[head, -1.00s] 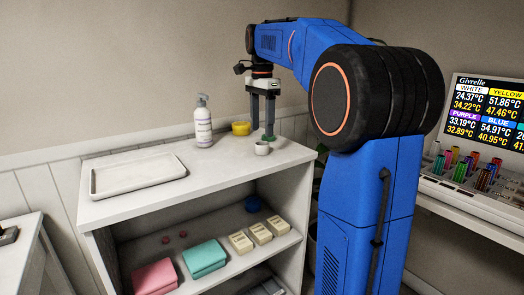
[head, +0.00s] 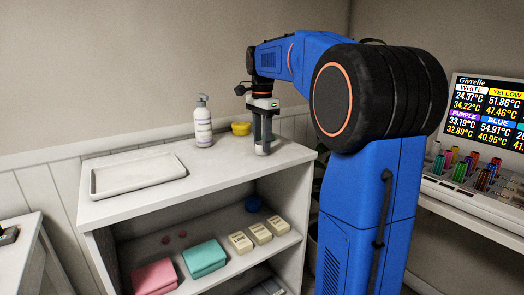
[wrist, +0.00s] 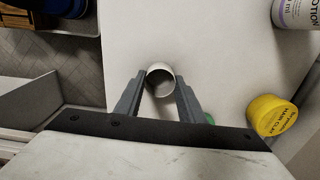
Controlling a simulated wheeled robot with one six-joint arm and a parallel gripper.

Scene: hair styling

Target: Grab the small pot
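The small pot (wrist: 160,80) is a small white round cup with an open top. In the wrist view it sits between the tips of my gripper (wrist: 160,77), one finger on each side. The fingers are very close to its sides; I cannot tell whether they press on it. In the head view my gripper (head: 263,148) points straight down over the right part of the shelf top, and its fingers partly hide the pot. The pot looks upright and at the level of the shelf top.
A yellow tub (head: 241,128) and a white pump bottle (head: 203,122) stand behind and left of my gripper. A white tray (head: 138,175) lies on the left of the white shelf unit (head: 215,172). A small green thing (wrist: 209,118) shows beside the right finger.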

